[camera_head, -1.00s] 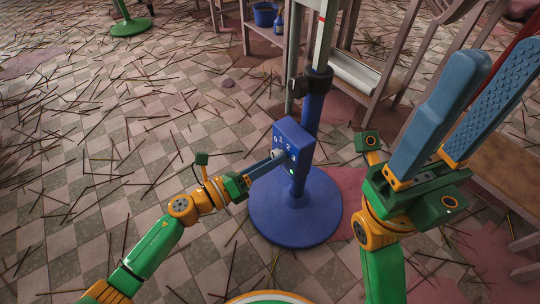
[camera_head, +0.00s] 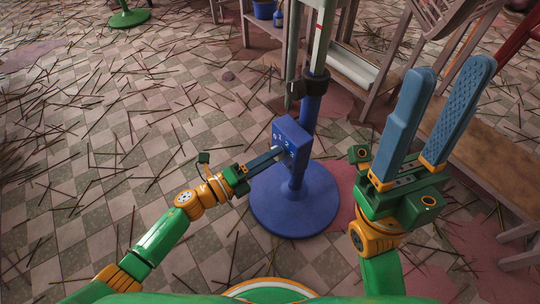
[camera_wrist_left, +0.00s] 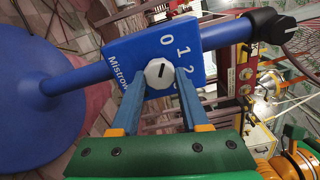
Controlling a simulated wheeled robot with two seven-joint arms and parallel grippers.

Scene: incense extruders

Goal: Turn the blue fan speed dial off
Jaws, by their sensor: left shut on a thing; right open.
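The blue fan's control box (camera_head: 291,136) sits on a blue pole above a round blue base (camera_head: 318,208). In the left wrist view the box (camera_wrist_left: 122,50) bears the white figures 0, 1 and 2; lower ones are hidden by a finger. The white faceted dial (camera_wrist_left: 158,73) has a dark mark that seems to point roughly toward 0. My left gripper (camera_head: 277,153) is shut on the dial, one finger on each side of it; its fingers also show in the left wrist view (camera_wrist_left: 160,88). My right gripper (camera_head: 452,80) is open and empty, raised at the right.
A pale wooden shelf (camera_head: 278,33) with a blue bucket (camera_head: 265,9) stands behind the fan. Wooden chairs and a bench (camera_head: 480,145) are at the right. Thin sticks litter the checkered floor, which is otherwise open at the left.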

